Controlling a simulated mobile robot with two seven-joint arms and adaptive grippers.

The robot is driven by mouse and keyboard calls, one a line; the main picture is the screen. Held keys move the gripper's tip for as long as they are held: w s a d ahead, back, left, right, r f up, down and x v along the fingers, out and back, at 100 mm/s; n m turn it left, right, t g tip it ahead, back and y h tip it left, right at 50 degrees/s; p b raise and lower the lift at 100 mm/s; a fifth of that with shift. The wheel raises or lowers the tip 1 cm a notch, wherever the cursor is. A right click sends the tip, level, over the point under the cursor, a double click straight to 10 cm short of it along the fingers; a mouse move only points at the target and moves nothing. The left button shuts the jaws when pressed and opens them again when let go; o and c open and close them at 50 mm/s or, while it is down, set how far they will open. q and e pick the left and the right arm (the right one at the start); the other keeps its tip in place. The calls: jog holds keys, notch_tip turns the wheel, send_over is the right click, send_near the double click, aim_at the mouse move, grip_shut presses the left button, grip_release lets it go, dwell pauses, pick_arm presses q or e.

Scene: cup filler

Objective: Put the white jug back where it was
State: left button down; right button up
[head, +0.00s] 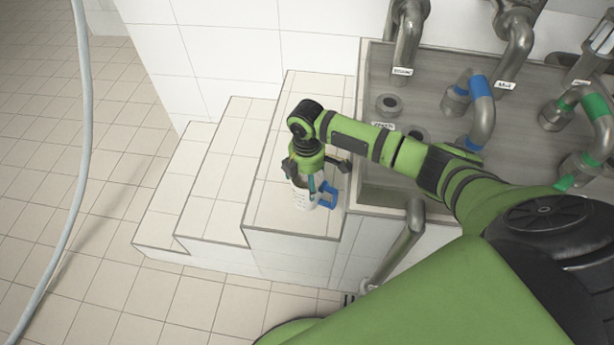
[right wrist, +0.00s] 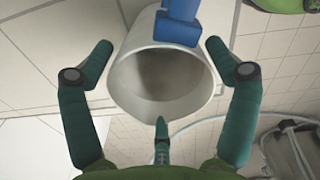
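The white jug (head: 302,199) with a blue handle is upright on, or just above, the front part of the highest tiled step (head: 268,215); I cannot tell if its base touches. My right gripper (head: 316,182) is directly above it, with fingers reaching down around the rim. In the right wrist view, the jug (right wrist: 125,85) opens toward the camera, its blue handle at the top. The fingers of the right gripper (right wrist: 159,60) are spread on both sides of the jug, with small gaps showing. A third finger is at the near rim. My left gripper is out of view.
Lower tiled steps (head: 215,180) descend to the left and are clear. A grey metal basin (head: 385,185) with pipes and labelled taps stands to the right. A blue-banded pipe (head: 482,110) rises there. A pale hose (head: 84,120) hangs at the far left.

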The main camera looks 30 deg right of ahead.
dwell(0.3)
notch_tip(320, 180, up, 13)
jog(key=p, duration=0.1)
jog(key=shift+f, duration=0.2)
jog(key=shift+a+f, duration=0.1)
dwell(0.5)
